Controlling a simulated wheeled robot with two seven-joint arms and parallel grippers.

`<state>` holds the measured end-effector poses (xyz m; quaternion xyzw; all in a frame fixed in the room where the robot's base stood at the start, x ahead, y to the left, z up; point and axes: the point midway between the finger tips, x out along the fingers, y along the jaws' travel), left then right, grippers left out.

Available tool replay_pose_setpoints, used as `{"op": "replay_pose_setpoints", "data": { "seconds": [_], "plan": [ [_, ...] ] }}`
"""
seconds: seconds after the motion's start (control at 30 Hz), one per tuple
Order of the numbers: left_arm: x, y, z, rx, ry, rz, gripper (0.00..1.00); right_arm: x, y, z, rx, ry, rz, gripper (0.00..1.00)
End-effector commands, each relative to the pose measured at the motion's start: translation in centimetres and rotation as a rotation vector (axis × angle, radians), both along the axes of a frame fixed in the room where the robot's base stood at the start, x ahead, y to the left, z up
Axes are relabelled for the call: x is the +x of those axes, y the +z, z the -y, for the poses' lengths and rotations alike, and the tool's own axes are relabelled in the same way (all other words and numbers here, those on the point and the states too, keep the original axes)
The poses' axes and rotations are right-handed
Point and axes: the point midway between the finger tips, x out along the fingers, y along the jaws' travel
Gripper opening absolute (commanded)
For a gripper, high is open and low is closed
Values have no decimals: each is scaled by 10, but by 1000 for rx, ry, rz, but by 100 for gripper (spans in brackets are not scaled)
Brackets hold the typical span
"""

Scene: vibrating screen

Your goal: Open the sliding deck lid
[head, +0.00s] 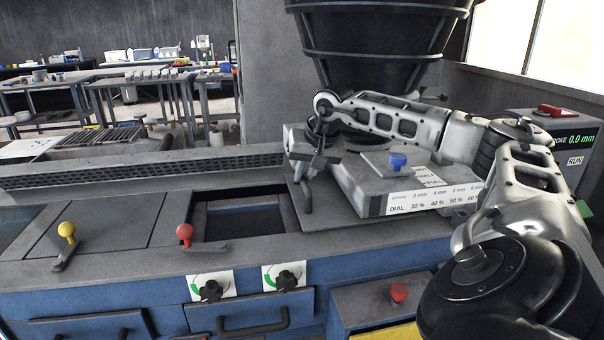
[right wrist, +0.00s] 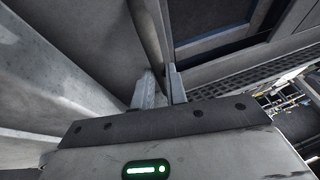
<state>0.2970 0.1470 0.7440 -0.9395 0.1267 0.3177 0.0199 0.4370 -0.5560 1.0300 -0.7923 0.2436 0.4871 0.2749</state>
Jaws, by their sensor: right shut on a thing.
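The sliding deck lid (head: 345,212) is a flat grey plate on the deck. It lies to the right of a dark rectangular opening (head: 240,222), which shows uncovered beside the lid's left edge. A dark bar handle (head: 307,198) stands at the lid's left side. My right gripper (head: 307,168) is shut on this handle, from above. In the right wrist view the handle (right wrist: 148,35) runs between the two fingers (right wrist: 160,88), and the opening's edge shows beyond. My left gripper is not in view.
A yellow-knobbed lever (head: 66,232) and a red-knobbed lever (head: 185,233) stand on the deck's left part. A box with a dial label (head: 420,200) and a blue knob (head: 397,160) sits behind the lid, below a large dark hopper (head: 380,40). A control box (head: 560,125) is at right.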

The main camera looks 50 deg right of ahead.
Motion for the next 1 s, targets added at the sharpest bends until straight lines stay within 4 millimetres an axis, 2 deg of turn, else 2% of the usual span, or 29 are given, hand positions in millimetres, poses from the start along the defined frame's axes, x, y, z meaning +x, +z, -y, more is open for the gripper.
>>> {"op": "replay_pose_setpoints", "data": {
  "seconds": [0.17, 0.2, 0.27, 0.53, 0.67, 0.77, 1.0],
  "plan": [
    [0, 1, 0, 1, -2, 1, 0, -3, 1, 5, -11, -10, -7, 0],
    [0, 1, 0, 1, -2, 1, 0, -3, 1, 5, -11, -10, -7, 20],
    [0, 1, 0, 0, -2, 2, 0, -3, 1, 5, -11, -10, -7, 36],
    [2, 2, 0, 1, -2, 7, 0, -2, 1, 3, -6, -6, -4, 36],
    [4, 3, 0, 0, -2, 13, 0, -4, 7, 2, -7, -6, -2, 36],
    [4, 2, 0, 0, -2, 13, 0, -10, 20, 1, -8, -7, -1, 36],
    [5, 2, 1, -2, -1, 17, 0, -33, 72, -6, -9, -8, 0, 36]
  ]
}}
